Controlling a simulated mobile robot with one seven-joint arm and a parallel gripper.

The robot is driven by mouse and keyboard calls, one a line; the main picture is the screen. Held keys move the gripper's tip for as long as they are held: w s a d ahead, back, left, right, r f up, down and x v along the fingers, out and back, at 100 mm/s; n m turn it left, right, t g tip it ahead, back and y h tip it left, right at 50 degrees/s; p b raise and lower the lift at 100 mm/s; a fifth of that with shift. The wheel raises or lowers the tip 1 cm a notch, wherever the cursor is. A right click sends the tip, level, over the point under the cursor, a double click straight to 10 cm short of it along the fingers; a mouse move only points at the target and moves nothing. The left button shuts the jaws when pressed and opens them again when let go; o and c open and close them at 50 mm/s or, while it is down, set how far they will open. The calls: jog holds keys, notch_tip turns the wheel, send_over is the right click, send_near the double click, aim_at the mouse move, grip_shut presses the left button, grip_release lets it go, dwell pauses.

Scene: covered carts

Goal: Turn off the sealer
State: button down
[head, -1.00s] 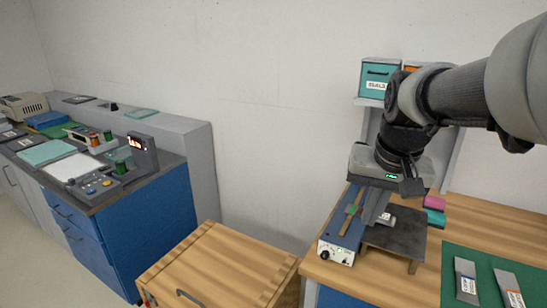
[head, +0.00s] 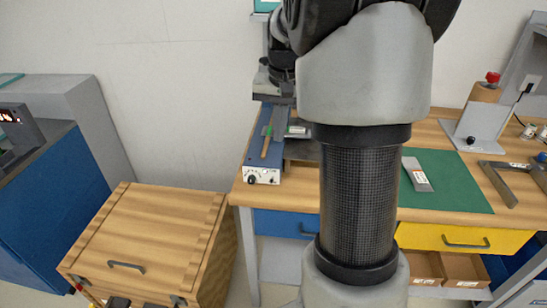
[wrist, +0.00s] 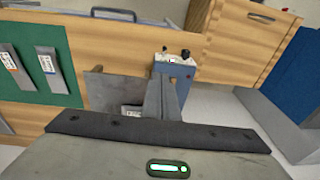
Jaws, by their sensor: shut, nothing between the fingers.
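The sealer (head: 263,176) is a long blue box with a pale front panel bearing dark knobs, at the left end of the wooden bench. A green and brown strip lies along its top. In the wrist view, the sealer's panel (wrist: 174,69) faces away from me, with a dark knob and a small red spot near its top. My gripper (head: 281,130) points down over the rear right part of the sealer, apart from the front knobs. In the wrist view, its fingers (wrist: 170,108) are shut and empty. My arm hides part of the bench.
A dark plate on a stand (wrist: 101,90) is right beside the sealer. A wooden covered cart (head: 150,238) stands on the floor at left. A press with a red knob (head: 480,120) stands farther right.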

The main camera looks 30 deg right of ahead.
jog(key=b, duration=0.1)
send_over(273, 179)
jog(key=d, duration=0.1)
notch_tip(273, 179, down, 10)
jog(key=shift+s+a+f, duration=0.1)
jog(key=shift+a+f, duration=0.15)
jog(key=shift+f, duration=0.55)
jog(key=shift+s+a+f, duration=0.1)
jog(key=shift+a+f, duration=0.15)
jog(key=shift+f, duration=0.55)
jog(key=shift+f+b, duration=0.15)
jog(key=shift+b, duration=0.5)
jog(key=shift+s, duration=0.1)
